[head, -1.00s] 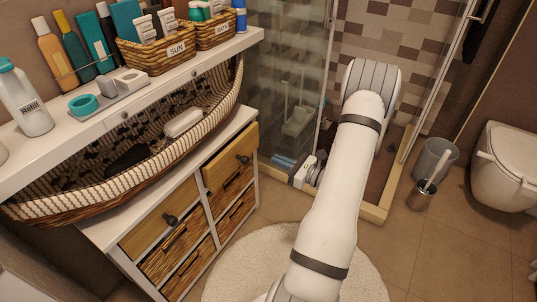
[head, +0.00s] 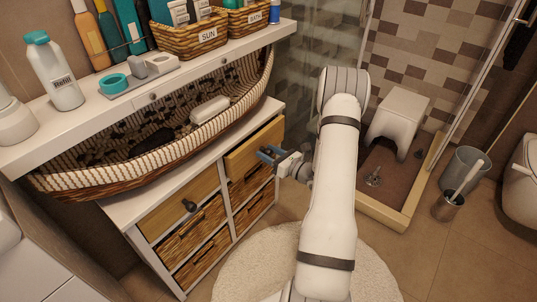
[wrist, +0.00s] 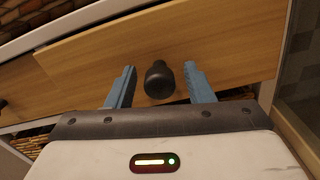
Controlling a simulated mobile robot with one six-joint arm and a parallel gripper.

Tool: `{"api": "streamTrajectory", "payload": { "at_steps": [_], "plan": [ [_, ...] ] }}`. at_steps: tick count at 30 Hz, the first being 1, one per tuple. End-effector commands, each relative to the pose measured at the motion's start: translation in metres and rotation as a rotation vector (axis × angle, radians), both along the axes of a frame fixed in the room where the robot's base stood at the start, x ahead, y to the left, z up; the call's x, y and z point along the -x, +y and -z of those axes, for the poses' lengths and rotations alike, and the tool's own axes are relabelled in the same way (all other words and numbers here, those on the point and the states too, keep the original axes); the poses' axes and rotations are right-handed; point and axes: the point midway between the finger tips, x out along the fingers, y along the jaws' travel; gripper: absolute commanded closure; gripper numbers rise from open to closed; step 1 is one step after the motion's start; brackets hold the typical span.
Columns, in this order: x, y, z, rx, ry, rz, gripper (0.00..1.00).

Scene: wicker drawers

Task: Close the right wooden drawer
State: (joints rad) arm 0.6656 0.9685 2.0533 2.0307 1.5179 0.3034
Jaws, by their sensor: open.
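The right wooden drawer (head: 252,147) is at the top right of the white cabinet and stands partly pulled out. Its wooden front also fills much of the wrist view (wrist: 222,52). Its dark round knob (wrist: 159,80) sits between my two blue fingers in the wrist view. My gripper (head: 267,155) is open in front of the drawer, and it also shows in the wrist view (wrist: 160,88). The fingers are on either side of the knob, not closed on it. In the head view the knob is hidden by my gripper.
The left wooden drawer (head: 178,208) looks shut, with wicker drawers (head: 192,232) below. A long wicker basket (head: 160,152) rests on the cabinet under a white shelf (head: 105,108) with bottles. A round rug (head: 255,262) lies in front. A bin (head: 464,165) stands at the right.

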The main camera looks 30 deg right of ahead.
Motion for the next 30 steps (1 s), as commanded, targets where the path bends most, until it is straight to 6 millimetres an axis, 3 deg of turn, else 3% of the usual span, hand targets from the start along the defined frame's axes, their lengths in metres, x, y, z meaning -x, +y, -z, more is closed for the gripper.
{"api": "streamTrajectory", "payload": {
  "at_steps": [6,23,30],
  "plan": [
    [-0.0006,0.0015,-0.0003,0.0,0.001,-0.001,0.52],
    [-0.0002,0.0014,-0.0001,0.0,0.001,-0.002,0.98],
    [-0.0002,0.0014,0.0,-0.001,0.001,-0.002,1.0]
  ]
}}
